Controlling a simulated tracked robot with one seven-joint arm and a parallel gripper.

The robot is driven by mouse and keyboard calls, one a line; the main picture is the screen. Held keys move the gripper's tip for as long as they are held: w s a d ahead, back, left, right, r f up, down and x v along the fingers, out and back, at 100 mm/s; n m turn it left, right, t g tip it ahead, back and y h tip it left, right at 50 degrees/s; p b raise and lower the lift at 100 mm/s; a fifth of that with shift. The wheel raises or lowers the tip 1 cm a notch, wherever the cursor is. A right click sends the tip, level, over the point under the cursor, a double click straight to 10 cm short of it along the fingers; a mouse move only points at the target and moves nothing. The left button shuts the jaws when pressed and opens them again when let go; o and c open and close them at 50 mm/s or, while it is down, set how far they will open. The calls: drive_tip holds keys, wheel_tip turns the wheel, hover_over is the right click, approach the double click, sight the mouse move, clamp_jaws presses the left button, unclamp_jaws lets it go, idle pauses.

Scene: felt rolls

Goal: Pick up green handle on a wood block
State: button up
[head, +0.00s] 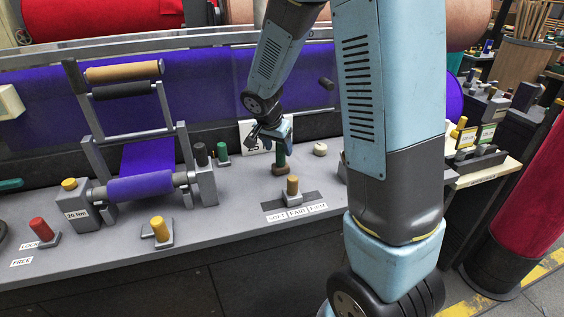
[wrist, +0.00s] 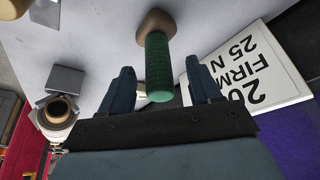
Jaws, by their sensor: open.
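The green handle (head: 280,152) on its brown wood block (head: 280,169) stands upright on the grey bench in the head view, just below my gripper. In the wrist view the green handle (wrist: 158,68) points toward the camera, with the wood block (wrist: 156,24) behind it. My gripper (wrist: 164,88) is open. Its two dark blue fingers lie on either side of the handle's near end, apart from it as far as I can see. In the head view my gripper (head: 272,136) partly hides the handle's top.
A white sign (wrist: 262,75) stands close beside my gripper. A tan knob (head: 292,186) on a base stands in front of the handle, and a pale round knob (head: 320,149) to its right. Another green handle (head: 222,151) stands to the left, near the purple felt roller (head: 140,188).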

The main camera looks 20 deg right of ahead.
sight(282, 153)
drive_tip(key=shift+x, duration=2.2)
drive_tip(key=shift+d+r, duration=0.1)
drive_tip(key=shift+d, duration=0.1)
drive_tip(key=shift+c, duration=0.2)
clamp_jaws()
